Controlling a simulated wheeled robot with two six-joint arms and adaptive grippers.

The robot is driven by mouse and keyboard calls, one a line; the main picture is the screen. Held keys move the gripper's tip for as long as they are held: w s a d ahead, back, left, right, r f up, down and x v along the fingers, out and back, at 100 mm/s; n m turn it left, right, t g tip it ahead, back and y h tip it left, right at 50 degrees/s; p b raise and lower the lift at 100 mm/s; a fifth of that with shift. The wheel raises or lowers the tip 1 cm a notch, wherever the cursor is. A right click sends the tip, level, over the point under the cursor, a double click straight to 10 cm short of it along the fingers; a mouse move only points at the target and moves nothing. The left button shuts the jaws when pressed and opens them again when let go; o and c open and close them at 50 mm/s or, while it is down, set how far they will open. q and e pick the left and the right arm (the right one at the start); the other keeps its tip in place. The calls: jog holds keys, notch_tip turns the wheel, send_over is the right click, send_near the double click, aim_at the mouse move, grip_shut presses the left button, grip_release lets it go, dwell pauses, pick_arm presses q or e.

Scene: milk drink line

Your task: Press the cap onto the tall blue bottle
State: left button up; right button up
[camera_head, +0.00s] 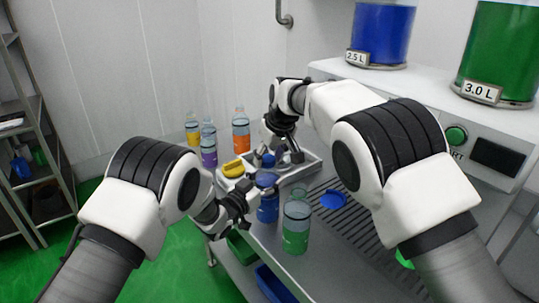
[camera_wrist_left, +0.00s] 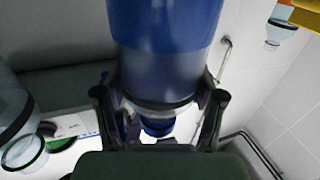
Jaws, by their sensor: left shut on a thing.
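The tall blue bottle (camera_head: 267,208) stands upright on the counter. My left gripper (camera_head: 250,203) is shut on it from the left. In the left wrist view the blue bottle (camera_wrist_left: 165,40) fills the top middle, between the fingertips of my left gripper (camera_wrist_left: 160,103).
A green bottle (camera_head: 296,228) stands just right of the blue one. Behind are a white tray (camera_head: 302,171) with a yellow piece (camera_head: 233,169), and orange (camera_head: 241,138) and purple (camera_head: 209,152) bottles. A blue round piece (camera_head: 333,199) lies on the slatted grille (camera_head: 352,226).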

dwell(0.3)
pick_arm(q)
jog(key=o, duration=1.8)
jog(key=shift+c, duration=0.2)
pick_arm(e)
jog(key=v, duration=1.2)
pick_arm(q)
jog(key=v, duration=1.2)
jog(key=shift+f, duration=0.1)
pick_arm(e)
jog(key=shift+f, duration=0.1)
